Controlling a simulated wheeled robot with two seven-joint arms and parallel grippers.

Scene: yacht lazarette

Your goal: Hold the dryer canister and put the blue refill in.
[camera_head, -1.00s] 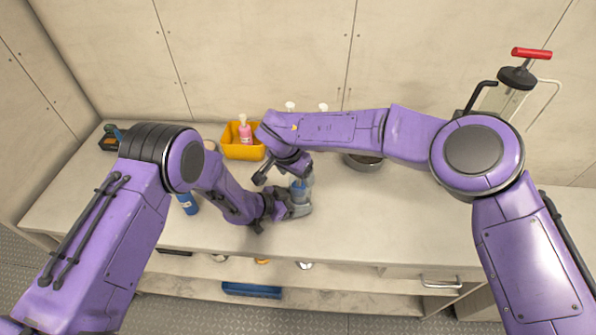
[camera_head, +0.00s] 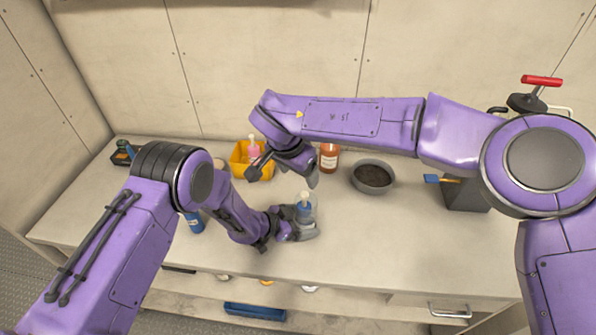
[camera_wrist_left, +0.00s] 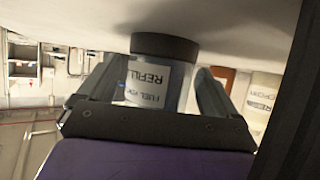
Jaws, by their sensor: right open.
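My left gripper (camera_head: 297,226) is shut around the clear dryer canister (camera_head: 313,212), which stands upright on the counter. In the left wrist view the canister's dark end (camera_wrist_left: 165,45) and clear body sit between the two fingers (camera_wrist_left: 158,90). The blue refill (camera_head: 304,210) shows inside the clear wall, with its pale top standing above the rim. Its label (camera_wrist_left: 146,82) faces the left wrist camera. How deep it sits is hard to tell. My right gripper (camera_head: 283,178) is open and empty, above and behind the canister, apart from the refill.
A yellow bin (camera_head: 243,171) with a pink bottle (camera_head: 254,150), a brown bottle (camera_head: 329,158) and a grey bowl (camera_head: 372,178) stand behind. A blue bottle (camera_head: 194,224) is left, partly behind my left arm. A grey box (camera_head: 466,196) is right. The counter front right of the canister is clear.

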